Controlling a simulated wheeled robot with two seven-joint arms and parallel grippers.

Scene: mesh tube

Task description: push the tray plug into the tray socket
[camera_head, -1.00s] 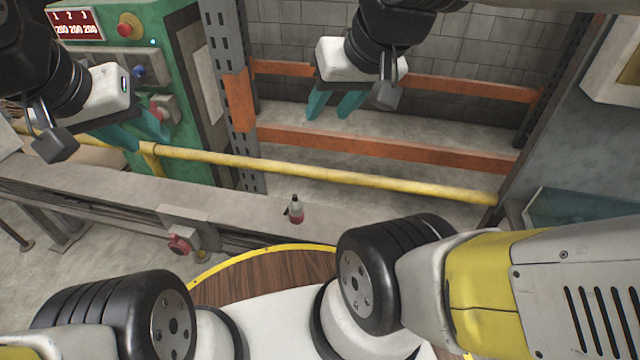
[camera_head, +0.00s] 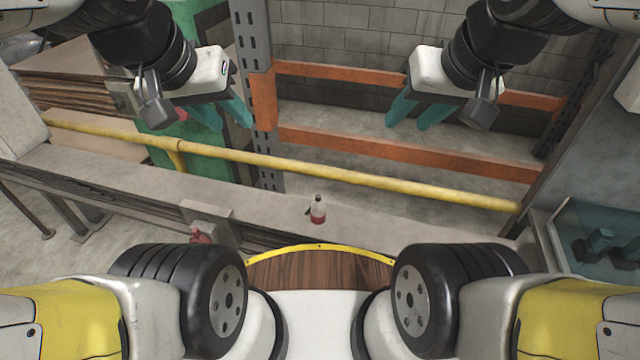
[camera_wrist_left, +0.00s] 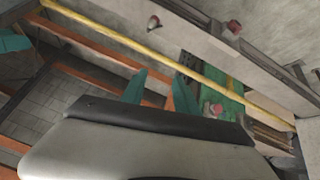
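No tray plug and no tray socket can be made out in either view. My left gripper (camera_head: 226,116) is at the upper left of the head view, its teal fingers apart with nothing between them. Its fingers also show in the left wrist view (camera_wrist_left: 158,92), spread and empty. My right gripper (camera_head: 407,116) is at the upper right of the head view, its teal fingers apart and empty in front of the orange rack.
A yellow rail (camera_head: 340,179) crosses in front of an orange rack (camera_head: 400,148). A glass-sided box (camera_head: 590,235) with dark contents is at the right. Stacked boards (camera_head: 75,85) are at the left.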

